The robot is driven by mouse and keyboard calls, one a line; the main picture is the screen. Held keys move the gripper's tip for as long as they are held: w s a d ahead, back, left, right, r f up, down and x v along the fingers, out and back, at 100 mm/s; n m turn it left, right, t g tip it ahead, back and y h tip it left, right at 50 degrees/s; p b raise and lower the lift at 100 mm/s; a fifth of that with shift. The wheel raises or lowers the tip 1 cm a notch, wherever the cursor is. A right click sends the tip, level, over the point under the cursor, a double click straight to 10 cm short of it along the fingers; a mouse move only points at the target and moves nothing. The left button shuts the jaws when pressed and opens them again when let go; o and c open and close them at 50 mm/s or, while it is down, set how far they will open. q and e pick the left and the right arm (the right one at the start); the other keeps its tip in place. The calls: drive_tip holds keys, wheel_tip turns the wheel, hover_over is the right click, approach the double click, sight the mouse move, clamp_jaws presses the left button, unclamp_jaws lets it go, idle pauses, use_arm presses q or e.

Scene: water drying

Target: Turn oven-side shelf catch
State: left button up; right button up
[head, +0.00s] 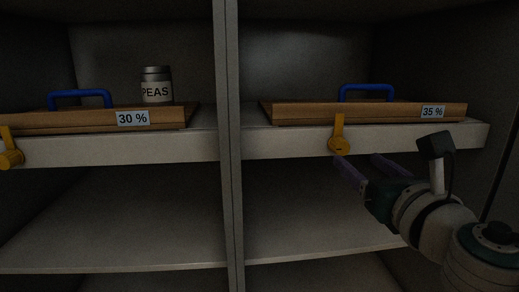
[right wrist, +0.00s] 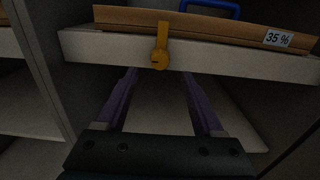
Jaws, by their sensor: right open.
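A yellow shelf catch (head: 339,136) sits on the front edge of the right shelf, its arm pointing up in front of the wooden board (head: 300,110) labelled 35 %. It also shows in the right wrist view (right wrist: 160,48). A second yellow catch (head: 10,152) sits on the left shelf edge at the far left, also with its arm up. I cannot tell from the pictures which is oven-side. My right gripper (head: 358,160) is open and empty, its purple fingers just below the right catch; in the wrist view the catch appears beyond and between the fingertips. My left gripper is not in view.
A grey upright post (head: 229,150) divides the two bays. The left bay holds a wooden board (head: 90,121) labelled 30 %, with a blue handle and a PEAS jar (head: 156,88) behind. Lower shelves (head: 130,225) are empty. The right side wall is close to my right arm.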

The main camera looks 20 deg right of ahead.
sight(343, 148)
drive_tip(key=b+x, duration=0.1)
drive_tip(key=x, duration=0.6)
drive_tip(key=shift+w+b, duration=0.2)
drive_tip(key=shift+b, duration=0.2)
drive_tip(key=c, duration=0.4)
clamp_jaws()
